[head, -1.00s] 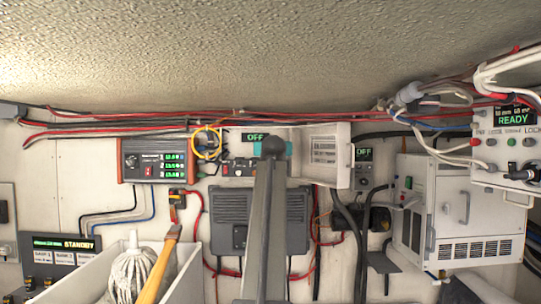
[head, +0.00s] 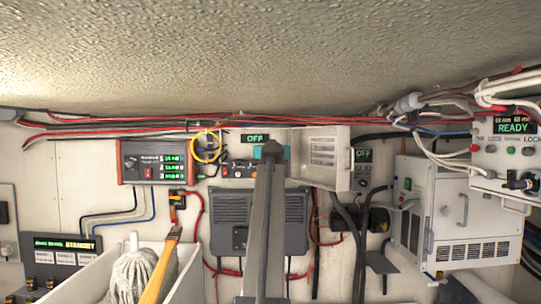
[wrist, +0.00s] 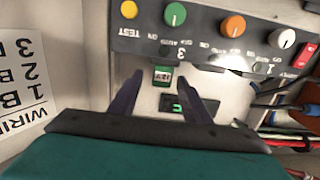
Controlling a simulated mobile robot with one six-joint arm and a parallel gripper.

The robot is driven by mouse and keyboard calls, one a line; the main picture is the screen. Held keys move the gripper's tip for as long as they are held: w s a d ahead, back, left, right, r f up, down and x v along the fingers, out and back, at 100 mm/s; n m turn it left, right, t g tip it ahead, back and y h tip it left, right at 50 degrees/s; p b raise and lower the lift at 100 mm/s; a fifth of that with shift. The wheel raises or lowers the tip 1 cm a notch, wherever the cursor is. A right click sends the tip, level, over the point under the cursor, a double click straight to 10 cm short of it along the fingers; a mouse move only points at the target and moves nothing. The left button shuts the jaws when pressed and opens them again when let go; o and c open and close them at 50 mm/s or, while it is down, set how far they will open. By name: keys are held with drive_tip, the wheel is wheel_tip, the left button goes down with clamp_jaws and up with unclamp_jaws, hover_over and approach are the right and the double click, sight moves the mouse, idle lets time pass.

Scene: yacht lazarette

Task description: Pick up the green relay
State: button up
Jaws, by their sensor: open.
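In the wrist view a small green relay (wrist: 163,74) with a pale label sits in the panel, between and just beyond my fingertips. My gripper (wrist: 160,79) is open, with one dark finger on each side of the relay. I cannot tell whether either finger touches it. In the head view my arm hides the relay, and only the teal part of my gripper's body shows, in front of the small control box (head: 238,169) under the OFF display.
Yellow, green, orange and white knobs (wrist: 282,38) and a red switch (wrist: 305,55) line the panel. A hinged white cover (head: 327,158) stands open right of my arm. Cables (wrist: 285,120) run close by. A white bin (head: 190,275) holds a mop.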

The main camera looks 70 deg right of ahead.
idle(0.5)
clamp_jaws()
drive_tip(key=shift+r, duration=0.15)
drive_tip(key=shift+r+b, duration=1.05)
drive_tip(key=shift+r, duration=0.5)
drive_tip(key=f+b+v, duration=0.1)
drive_tip(key=b+v, duration=0.4)
drive_tip(key=v, duration=1.3)
